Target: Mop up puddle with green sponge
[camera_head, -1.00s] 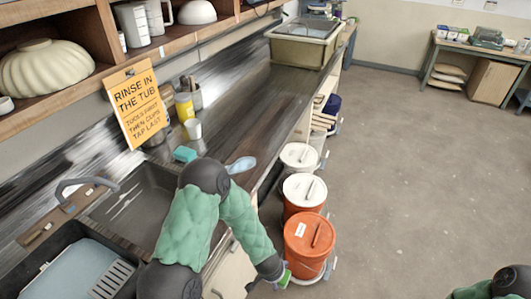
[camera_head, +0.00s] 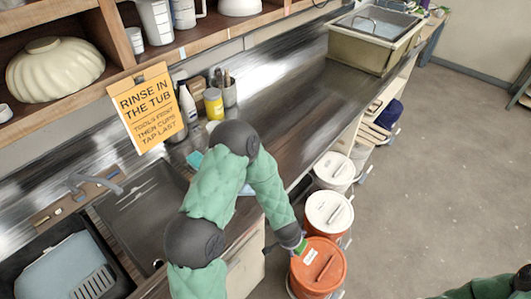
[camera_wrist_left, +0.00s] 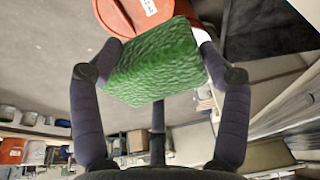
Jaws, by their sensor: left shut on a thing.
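My left gripper (camera_wrist_left: 160,68) is shut on the green sponge (camera_wrist_left: 155,60), a rough-faced block held between its fingers in the left wrist view. In the head view the left gripper (camera_head: 297,245) is beside the near orange-lidded bucket, off the counter's front edge, with a little of the sponge (camera_head: 301,246) showing. The puddle (camera_head: 246,190) is a pale blue patch on the counter near its front edge, mostly hidden behind my left arm. A teal block (camera_head: 194,159) lies on the counter behind the arm, partly covered. My right gripper is out of view.
An orange bucket (camera_head: 319,265) and white-lidded buckets (camera_head: 329,211) (camera_head: 335,168) stand along the counter front. The sink (camera_head: 140,215) is left of my arm. A yellow container (camera_head: 213,103) and a sign (camera_head: 147,107) stand behind. The counter (camera_head: 300,100) is clear toward the tub (camera_head: 372,46).

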